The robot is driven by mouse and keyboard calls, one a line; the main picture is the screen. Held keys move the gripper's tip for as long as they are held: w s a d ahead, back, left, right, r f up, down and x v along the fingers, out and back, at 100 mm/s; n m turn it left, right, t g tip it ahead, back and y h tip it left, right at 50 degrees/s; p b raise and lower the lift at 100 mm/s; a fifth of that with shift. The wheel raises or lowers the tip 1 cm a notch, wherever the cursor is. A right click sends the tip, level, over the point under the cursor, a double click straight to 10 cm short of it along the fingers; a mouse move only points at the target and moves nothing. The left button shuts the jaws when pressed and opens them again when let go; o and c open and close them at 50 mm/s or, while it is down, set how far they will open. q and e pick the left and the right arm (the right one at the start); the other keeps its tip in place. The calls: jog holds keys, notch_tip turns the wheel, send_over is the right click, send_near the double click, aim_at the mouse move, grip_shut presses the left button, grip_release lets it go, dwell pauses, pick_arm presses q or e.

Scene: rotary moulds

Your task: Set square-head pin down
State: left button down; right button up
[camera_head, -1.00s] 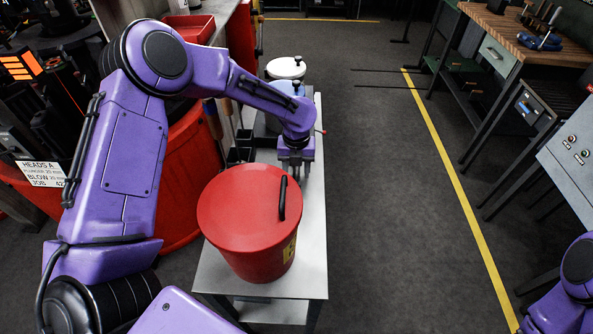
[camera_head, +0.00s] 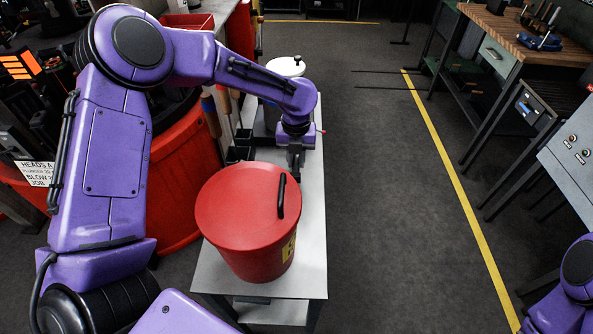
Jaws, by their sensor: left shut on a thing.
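My left gripper (camera_head: 295,160) points down over the narrow grey bench (camera_head: 312,225), just behind the red lidded bin. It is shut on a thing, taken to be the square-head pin. The pin itself is too small and too hidden by the fingers to make out. I cannot tell whether it touches the bench top. My right arm shows only in part at the lower right corner, and its gripper is out of view.
The red bin (camera_head: 245,215) with a black handle fills the near part of the bench. A white-lidded container (camera_head: 286,67) stands at its far end. Small black bins (camera_head: 240,153) are left of my gripper. Open floor (camera_head: 380,200) lies to the right.

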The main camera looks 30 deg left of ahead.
pick_arm(q)
notch_tip(320, 180, up, 5)
jog(key=shift+s+r+b, duration=0.1)
jog(key=shift+r+b, duration=0.05)
jog(key=shift+b, duration=0.15)
notch_tip(320, 180, up, 15)
jog(key=p, duration=1.1)
jog(key=s+d+f+n+b, duration=0.1)
jog(key=d+f+n+b, duration=0.6)
jog(key=n, duration=0.9)
jog(key=d+f+n+b, duration=0.5)
jog(key=d+n, duration=0.4)
jog(key=n, duration=0.7)
jog(key=p, duration=0.2)
send_over(297, 168)
jog(key=w+a, duration=0.2)
jog(key=w, duration=0.1)
jog(key=f, duration=0.3)
jog(key=shift+s, duration=0.2)
jog(key=shift+f, duration=0.25)
jog(key=shift+m, duration=0.3)
notch_tip(297, 168, down, 9)
jog(key=shift+d+r+p, duration=0.1)
jog(key=shift+d+p, duration=0.05)
jog(key=shift+p, duration=0.65)
jog(key=shift+w+f, duration=0.1)
jog(key=shift+f, duration=0.2)
